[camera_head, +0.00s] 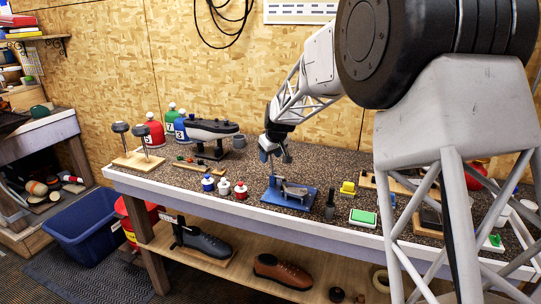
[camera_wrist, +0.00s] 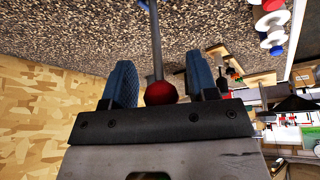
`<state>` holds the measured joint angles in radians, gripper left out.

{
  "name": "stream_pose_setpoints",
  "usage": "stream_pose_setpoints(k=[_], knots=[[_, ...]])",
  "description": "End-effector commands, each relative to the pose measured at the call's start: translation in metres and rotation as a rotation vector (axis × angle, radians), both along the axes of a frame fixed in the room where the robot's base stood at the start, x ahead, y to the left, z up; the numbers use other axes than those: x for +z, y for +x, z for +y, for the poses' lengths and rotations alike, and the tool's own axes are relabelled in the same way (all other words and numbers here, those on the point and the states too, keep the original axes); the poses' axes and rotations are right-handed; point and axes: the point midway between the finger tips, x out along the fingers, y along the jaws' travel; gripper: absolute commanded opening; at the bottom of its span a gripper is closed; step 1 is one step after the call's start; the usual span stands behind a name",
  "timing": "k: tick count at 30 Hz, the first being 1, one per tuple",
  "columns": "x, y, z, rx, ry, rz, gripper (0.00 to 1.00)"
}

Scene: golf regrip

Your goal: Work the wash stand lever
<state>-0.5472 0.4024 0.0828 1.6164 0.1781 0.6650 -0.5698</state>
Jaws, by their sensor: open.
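A lever with a red ball knob (camera_wrist: 160,93) on a thin grey rod (camera_wrist: 155,40) shows in the wrist view. My gripper (camera_wrist: 160,65) is open, with one blue finger on each side of the lever. The knob lies between the fingers, close to the palm, and I see gaps on both sides. In the head view my gripper (camera_head: 275,155) is over the bench, just behind a blue base (camera_head: 270,196) with a grey fitting (camera_head: 293,190). I cannot make out the knob there, nor tell whether that base belongs to the wash stand.
The bench top (camera_head: 330,180) is speckled brown. Small bottles (camera_head: 224,187) stand left of the blue base. A dark grey device (camera_head: 208,129) stands at the back left.

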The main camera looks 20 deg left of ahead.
Motion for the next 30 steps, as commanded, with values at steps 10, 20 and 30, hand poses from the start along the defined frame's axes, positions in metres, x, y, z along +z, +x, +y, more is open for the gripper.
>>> stream_pose_setpoints(k=[10, 20, 30], knots=[[0.0002, -0.0001, -0.0001, 0.0, 0.0, 0.0, 0.17], [0.0003, -0.0002, 0.0004, -0.001, -0.002, 0.0, 0.0], [-0.0009, -0.0003, 0.0062, 0.001, -0.064, 0.0, 0.0]])
